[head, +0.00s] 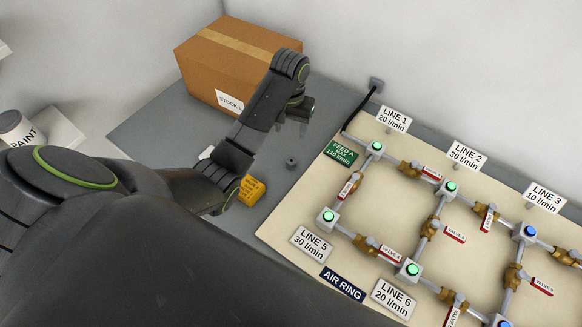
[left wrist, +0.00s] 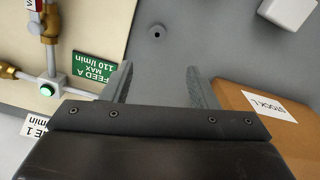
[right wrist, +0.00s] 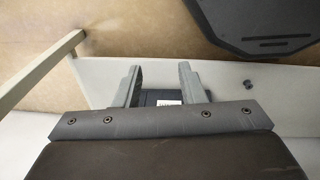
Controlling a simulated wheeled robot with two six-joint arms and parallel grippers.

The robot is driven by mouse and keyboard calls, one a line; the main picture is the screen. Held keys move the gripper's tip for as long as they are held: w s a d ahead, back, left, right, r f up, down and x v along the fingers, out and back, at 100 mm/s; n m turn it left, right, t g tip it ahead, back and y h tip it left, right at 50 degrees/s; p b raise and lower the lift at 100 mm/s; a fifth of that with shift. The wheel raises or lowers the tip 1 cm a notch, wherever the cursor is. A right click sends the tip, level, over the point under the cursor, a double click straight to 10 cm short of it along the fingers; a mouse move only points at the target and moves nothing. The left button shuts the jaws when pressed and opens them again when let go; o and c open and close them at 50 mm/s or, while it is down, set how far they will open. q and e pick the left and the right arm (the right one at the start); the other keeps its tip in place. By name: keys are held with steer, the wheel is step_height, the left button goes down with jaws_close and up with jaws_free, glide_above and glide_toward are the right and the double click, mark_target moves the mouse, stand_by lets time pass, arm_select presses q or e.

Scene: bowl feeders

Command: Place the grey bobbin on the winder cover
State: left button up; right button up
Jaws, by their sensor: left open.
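A small grey round piece with a dark centre, which looks like the grey bobbin (head: 291,162), stands on the grey bench top. It also shows in the left wrist view (left wrist: 156,31), beyond the fingertips. My left gripper (head: 295,118) is above the bench between the carton and the board; its fingers (left wrist: 158,78) are apart with nothing between them. My right gripper (right wrist: 159,74) shows only in the right wrist view, fingers apart; a dark labelled thing shows behind them, and I cannot tell its distance. I cannot make out a winder cover in any view.
A brown carton (head: 225,60) stands at the back of the bench (head: 150,125). A yellow block (head: 251,190) sits beside my left arm. The pipe board (head: 380,205) with valves, lights and labels fills the right. A paint tin (head: 17,128) is at far left.

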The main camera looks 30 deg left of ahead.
arm_select(q)
steer(key=f, duration=0.2)
glide_above(292, 160)
steer(key=f, duration=0.6)
steer(key=shift+a, duration=0.2)
steer(key=shift+d+f+p, duration=0.1)
steer(key=shift+f+p, duration=0.4)
steer(key=shift+f, duration=0.3)
step_height(292, 160, down, 3)
steer(key=shift+f+p, duration=0.1)
steer(key=shift+p, duration=0.2)
steer(key=shift+f, duration=0.55)
arm_select(e)
steer(key=shift+w+d+r, duration=0.25)
steer(key=shift+d+r, duration=0.15)
arm_select(q)
steer(key=shift+c, duration=0.2)
steer(key=c, duration=1.1)
arm_select(e)
steer(key=shift+d, duration=0.35)
